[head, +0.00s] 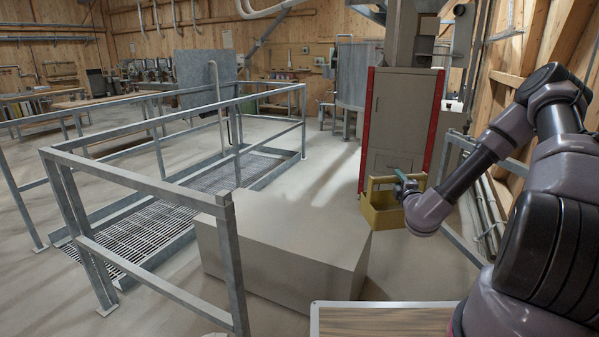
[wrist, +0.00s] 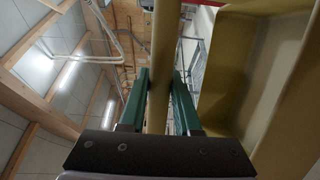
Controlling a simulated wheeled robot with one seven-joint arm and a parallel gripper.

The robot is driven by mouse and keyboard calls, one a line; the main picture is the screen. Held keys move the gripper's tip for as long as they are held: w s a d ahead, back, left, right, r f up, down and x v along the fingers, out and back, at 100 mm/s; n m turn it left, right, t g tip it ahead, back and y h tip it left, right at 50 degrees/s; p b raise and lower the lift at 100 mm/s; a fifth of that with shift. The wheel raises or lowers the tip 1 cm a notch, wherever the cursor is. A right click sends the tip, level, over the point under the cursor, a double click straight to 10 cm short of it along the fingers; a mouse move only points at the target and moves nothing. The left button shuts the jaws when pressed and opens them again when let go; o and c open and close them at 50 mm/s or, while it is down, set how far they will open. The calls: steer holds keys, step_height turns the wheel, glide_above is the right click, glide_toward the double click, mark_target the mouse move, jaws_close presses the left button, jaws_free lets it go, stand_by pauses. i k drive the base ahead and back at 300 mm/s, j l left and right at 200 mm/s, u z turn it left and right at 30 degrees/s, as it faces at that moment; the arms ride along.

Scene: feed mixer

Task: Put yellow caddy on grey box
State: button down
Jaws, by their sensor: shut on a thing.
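The yellow caddy (head: 383,211) is an open box with a bar handle across its top. In the head view it hangs beside the right end of the grey box (head: 285,250), in front of a grey cabinet. I cannot tell whether it is clear of the box's edge. My gripper (head: 402,180) is at the caddy's handle, with green fingers. In the wrist view my gripper (wrist: 160,100) is shut on the handle bar of the yellow caddy (wrist: 225,75), one finger on each side. The grey box has a bare, flat top. The caddy's inside is mostly hidden.
A metal railing (head: 140,180) stands around a floor grating (head: 150,220) on the left, its near post in front of the grey box. A grey cabinet with red edges (head: 403,120) stands behind the caddy. A wood-topped surface (head: 385,320) is at the bottom. The box top is clear.

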mark_target(324, 231)
steer(key=i+l+u, duration=0.25)
steer(key=i, duration=0.2)
steer(key=i+l+u, duration=0.25)
steer(key=i, duration=0.15)
steer(key=i+l+u, duration=0.1)
steer(key=i, duration=0.35)
steer(key=i+l+u, duration=0.15)
steer(key=i, duration=0.3)
steer(key=l, duration=0.1)
